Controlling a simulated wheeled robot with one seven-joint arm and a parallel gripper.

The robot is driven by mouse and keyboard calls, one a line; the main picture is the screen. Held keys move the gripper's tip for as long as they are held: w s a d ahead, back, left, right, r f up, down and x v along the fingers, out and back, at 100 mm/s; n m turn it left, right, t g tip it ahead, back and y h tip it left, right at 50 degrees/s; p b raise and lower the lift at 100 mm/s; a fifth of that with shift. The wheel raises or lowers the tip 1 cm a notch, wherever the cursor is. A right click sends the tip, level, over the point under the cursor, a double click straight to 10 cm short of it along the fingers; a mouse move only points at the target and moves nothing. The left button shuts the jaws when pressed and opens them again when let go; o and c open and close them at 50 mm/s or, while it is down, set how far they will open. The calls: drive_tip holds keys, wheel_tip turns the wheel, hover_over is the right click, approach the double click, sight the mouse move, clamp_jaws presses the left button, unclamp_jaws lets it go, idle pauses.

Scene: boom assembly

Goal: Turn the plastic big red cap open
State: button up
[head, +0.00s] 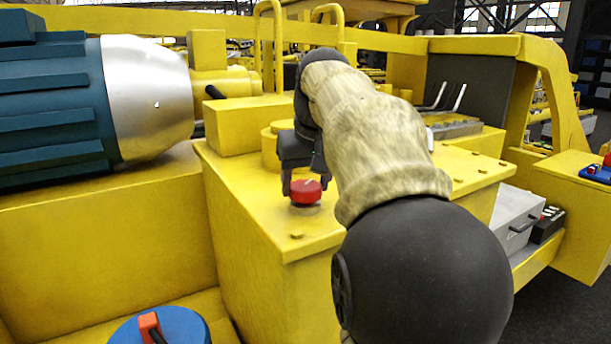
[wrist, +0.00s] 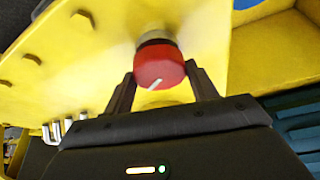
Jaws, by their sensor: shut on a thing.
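The big red cap (head: 305,191) sits on a short grey neck on top of the yellow box, near its front left edge. In the wrist view the red cap (wrist: 158,66) shows a small white mark on its top face. My gripper (head: 304,178) reaches down to the cap from above. In the wrist view its two dark fingers (wrist: 161,80) stand one on each side of the cap, shut on it. The cap is seated on its neck (wrist: 157,40).
The yellow box (head: 240,205) carries several bolts and, farther back, levers (head: 440,97). A large teal and silver motor (head: 150,98) stands to the left. A blue round lid with a red part (head: 165,328) is at the lower left. Yellow pipes (head: 270,40) rise behind.

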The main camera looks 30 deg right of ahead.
drive_tip(key=n+y, duration=0.1)
drive_tip(key=n, duration=0.1)
drive_tip(key=n+p, duration=0.1)
drive_tip(key=n, duration=0.1)
drive_tip(key=n+y+p, duration=0.1)
drive_tip(key=n, duration=0.1)
drive_tip(key=shift+d+r+n+y, duration=0.1)
drive_tip(key=shift+d+n+y, duration=0.15)
drive_tip(key=shift+n+y, duration=0.05)
drive_tip(key=n, duration=0.2)
drive_tip(key=n+g+y+p, duration=0.1)
drive_tip(key=n, duration=0.2)
drive_tip(key=shift+w+y, duration=0.1)
drive_tip(key=shift+y, duration=0.2)
drive_tip(key=shift+g, duration=0.3)
drive_tip(key=o, duration=1)
drive_tip(key=v, duration=0.7)
